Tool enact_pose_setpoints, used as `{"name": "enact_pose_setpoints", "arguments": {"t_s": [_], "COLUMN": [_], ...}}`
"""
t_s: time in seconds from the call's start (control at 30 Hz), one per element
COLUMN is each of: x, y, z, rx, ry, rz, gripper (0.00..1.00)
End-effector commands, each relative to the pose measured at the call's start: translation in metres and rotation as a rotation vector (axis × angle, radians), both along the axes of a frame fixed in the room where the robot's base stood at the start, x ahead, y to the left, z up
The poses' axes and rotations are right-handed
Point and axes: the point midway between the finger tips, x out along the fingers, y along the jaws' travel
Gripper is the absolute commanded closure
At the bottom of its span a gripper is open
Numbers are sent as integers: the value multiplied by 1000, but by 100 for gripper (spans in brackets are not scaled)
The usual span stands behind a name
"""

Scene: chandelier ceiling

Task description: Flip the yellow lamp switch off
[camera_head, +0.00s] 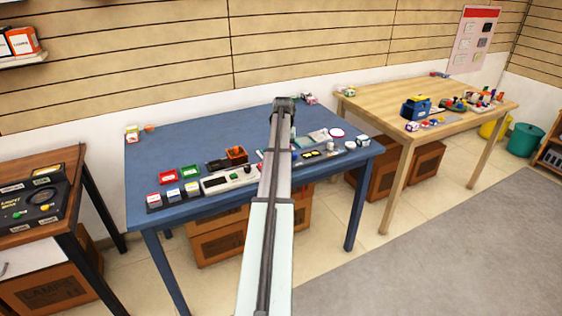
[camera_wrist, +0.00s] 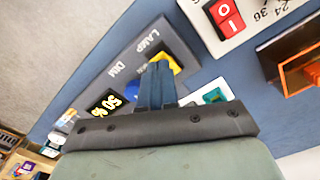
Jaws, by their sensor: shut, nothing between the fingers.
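The yellow lamp switch (camera_wrist: 168,62) shows in the wrist view on a dark grey panel (camera_wrist: 118,52) lettered LAMP and DIM. My gripper (camera_wrist: 157,68) is shut and empty, with its fingertips right over the switch in the picture. The fingers hide part of the switch, so I cannot tell its position or whether they touch it. A black display (camera_wrist: 105,105) on the panel reads 50% in yellow. In the head view my arm reaches over the blue table (camera_head: 190,140) and my fingers cannot be made out.
A red rocker switch (camera_wrist: 228,18) sits on a white panel beside the lamp panel. An orange-lined box (camera_wrist: 292,68) stands at the right of the wrist view. Several small devices line the blue table's front. The table's back left is mostly clear. A wooden table (camera_head: 440,92) stands to the right.

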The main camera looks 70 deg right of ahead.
Motion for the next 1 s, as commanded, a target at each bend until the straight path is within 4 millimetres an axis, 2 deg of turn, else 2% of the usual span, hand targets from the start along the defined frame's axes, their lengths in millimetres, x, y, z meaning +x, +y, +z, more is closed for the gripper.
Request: {"name": "enact_pose_setpoints", "arguments": {"t_s": [1.0], "x": [0], "y": [0], "z": [-12], "rx": [0], "ry": [0], "rz": [0], "gripper": [100]}}
